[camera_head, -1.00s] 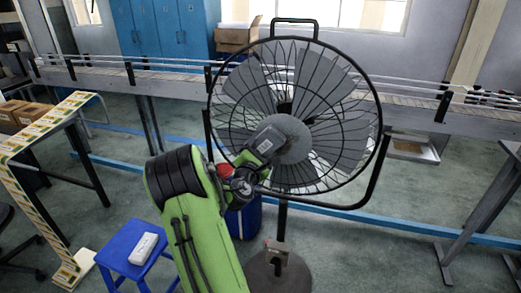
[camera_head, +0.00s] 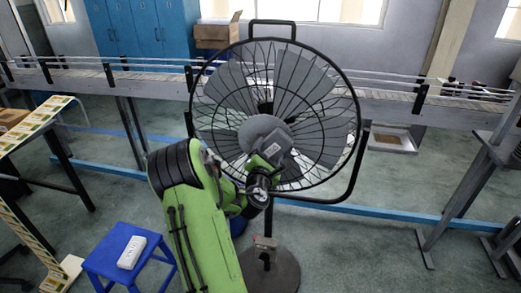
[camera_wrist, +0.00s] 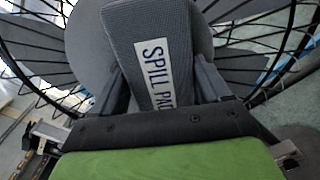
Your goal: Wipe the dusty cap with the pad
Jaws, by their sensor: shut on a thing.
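The dusty cap is the round grey hub (camera_head: 253,129) at the middle of a large black-caged standing fan. My gripper (camera_head: 268,158) is shut on a grey spill pad (camera_head: 285,138) with a white label. In the wrist view the pad (camera_wrist: 140,22) stands between the fingers of my gripper (camera_wrist: 160,88), its label reading "SPILL PAD". The cap (camera_wrist: 90,45) shows behind the pad there. The pad overlaps the right and lower part of the cap in the head view. Whether it touches the cap cannot be told, as the contact side is hidden.
The fan's wire cage (camera_head: 345,85) surrounds the cap, and its round base (camera_head: 270,272) stands on the floor. A blue stool (camera_head: 105,262) with a white power strip (camera_head: 131,252) is at lower left. A conveyor (camera_head: 400,98) runs behind.

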